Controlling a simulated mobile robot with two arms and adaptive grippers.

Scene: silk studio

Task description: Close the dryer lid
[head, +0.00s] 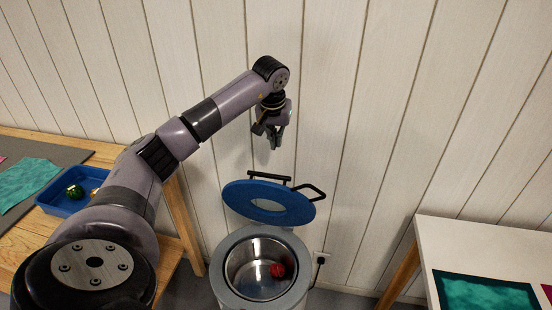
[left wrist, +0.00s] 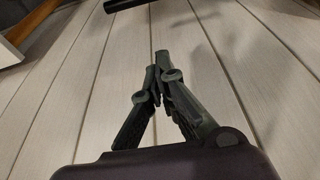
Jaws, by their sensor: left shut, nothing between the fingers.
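The dryer (head: 231,240) is a grey round drum with a shiny steel inside, standing on the floor against the wall. Its blue ring-shaped lid (head: 238,200) is raised and tilted at the back of the drum. A black handle (head: 312,190) sticks out at the lid's right side. A red ball-like item (head: 278,270) lies in the drum. My left gripper (head: 274,143) is shut and empty, pointing down in front of the wall, above the lid and apart from it. Its closed fingers also show in the left wrist view (left wrist: 162,72). My right gripper is not in view.
A wooden bench (head: 25,235) at left holds a blue tray (head: 48,198) with a green and an orange item, beside a teal cloth (head: 28,180). A white table (head: 460,240) with a teal cloth (head: 485,292) stands at right. The wall (head: 380,120) is close behind.

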